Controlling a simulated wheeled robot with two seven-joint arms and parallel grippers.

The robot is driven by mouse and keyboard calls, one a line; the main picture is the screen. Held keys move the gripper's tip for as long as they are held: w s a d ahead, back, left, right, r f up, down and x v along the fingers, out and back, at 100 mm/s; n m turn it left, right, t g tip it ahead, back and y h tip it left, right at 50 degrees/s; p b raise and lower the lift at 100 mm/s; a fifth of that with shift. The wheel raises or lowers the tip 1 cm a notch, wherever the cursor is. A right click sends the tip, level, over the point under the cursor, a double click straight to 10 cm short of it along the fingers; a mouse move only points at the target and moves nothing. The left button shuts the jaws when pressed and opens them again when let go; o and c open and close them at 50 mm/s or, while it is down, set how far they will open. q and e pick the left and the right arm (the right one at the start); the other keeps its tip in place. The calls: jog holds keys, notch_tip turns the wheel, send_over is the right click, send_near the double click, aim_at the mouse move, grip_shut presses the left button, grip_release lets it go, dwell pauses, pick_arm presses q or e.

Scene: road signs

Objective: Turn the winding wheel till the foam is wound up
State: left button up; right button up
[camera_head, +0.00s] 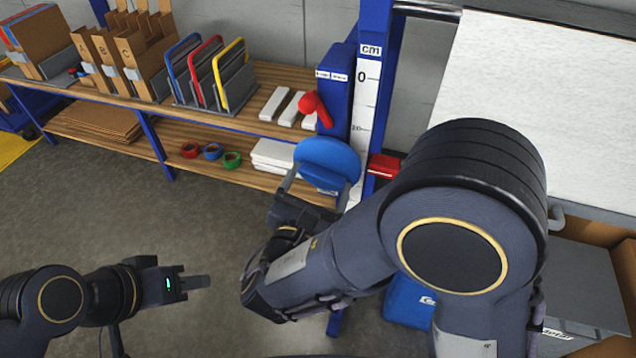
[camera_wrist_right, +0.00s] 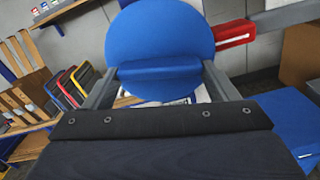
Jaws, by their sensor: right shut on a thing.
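The winding wheel (camera_head: 328,157) is a round blue disc at the front of the shelf's right blue post. In the right wrist view the wheel (camera_wrist_right: 160,35) fills the top middle, with a raised blue bar across its face. My right gripper (camera_head: 318,182) is shut on that bar, one finger at each end, as the right wrist view shows (camera_wrist_right: 160,72). A large white sheet (camera_head: 545,95), possibly the foam, hangs at the upper right; my right arm covers part of it. My left gripper (camera_head: 196,283) is over the floor at lower left, apart from everything; its fingers overlap in view.
A wooden shelf (camera_head: 130,98) holds folders, coloured frames, white blocks and tape rolls. A red lever (camera_head: 315,108) stands above the wheel, and a red block (camera_head: 384,165) sits to its right. A grey bin (camera_head: 585,290) is at right. The floor (camera_head: 130,205) at left is clear.

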jog(key=m+b, duration=2.1)
jog(key=b, duration=0.9)
jog(key=shift+a, duration=0.15)
jog(key=shift+r+m+b, duration=0.3)
jog(key=shift+m+b, duration=1.1)
jog(key=shift+b, duration=0.05)
jog(key=o, duration=0.9)
jog(key=shift+r, duration=0.1)
jog(key=shift+o, duration=0.2)
jog(key=p+v, duration=0.1)
jog(key=v, duration=0.6)
jog(key=shift+s, duration=0.35)
